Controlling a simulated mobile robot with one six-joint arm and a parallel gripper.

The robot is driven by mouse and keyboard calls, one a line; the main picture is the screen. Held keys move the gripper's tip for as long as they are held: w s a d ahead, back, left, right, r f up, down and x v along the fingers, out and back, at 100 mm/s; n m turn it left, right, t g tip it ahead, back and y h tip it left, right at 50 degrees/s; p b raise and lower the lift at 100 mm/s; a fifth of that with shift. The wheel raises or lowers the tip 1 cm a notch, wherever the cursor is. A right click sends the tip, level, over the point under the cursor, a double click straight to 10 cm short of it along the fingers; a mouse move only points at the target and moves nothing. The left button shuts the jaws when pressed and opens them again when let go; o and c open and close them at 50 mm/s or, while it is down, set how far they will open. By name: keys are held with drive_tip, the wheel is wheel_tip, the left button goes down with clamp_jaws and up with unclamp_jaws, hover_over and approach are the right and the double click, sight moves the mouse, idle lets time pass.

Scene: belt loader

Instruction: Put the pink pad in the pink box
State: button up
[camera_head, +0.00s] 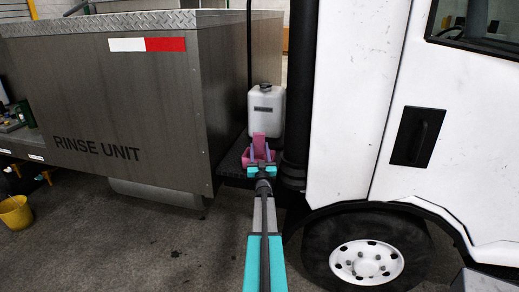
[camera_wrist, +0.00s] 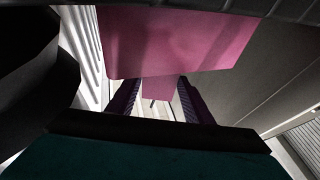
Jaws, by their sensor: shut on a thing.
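My gripper (camera_head: 261,156) is at the dark ledge between the grey truck body and the white cab. It is shut on the pink pad (camera_head: 259,142), which stands upright between the fingers in front of a white canister. A deeper pink shape, seemingly the pink box (camera_head: 246,160), shows low around the fingers; my gripper hides most of it. In the wrist view the pad (camera_wrist: 157,88) shows between the dark fingers (camera_wrist: 158,102). A large pink surface (camera_wrist: 175,38), apparently the box, fills the top. I cannot tell whether the pad is inside the box.
The white canister (camera_head: 265,110) stands close behind the pad. A dark vertical pipe (camera_head: 299,90) and the white cab (camera_head: 350,90) are close on the right. The grey rinse unit (camera_head: 130,110) is on the left. A yellow bucket (camera_head: 15,212) stands on the floor far left.

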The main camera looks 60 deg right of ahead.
drive_tip(key=shift+f, duration=0.2)
drive_tip(key=shift+f+b, duration=0.6)
drive_tip(key=shift+b, duration=0.45)
drive_tip(key=o, duration=0.9)
drive_tip(key=shift+o, duration=0.2)
drive_tip(key=shift+r+p, duration=0.2)
drive_tip(key=shift+p, duration=0.15)
drive_tip(key=shift+r+p, duration=0.5)
drive_tip(key=shift+p, duration=0.2)
drive_tip(key=shift+s+a+f, duration=0.3)
drive_tip(key=shift+a+f, duration=0.05)
drive_tip(key=shift+a, duration=0.1)
drive_tip(key=b+v, duration=0.4)
drive_tip(key=v, duration=0.7)
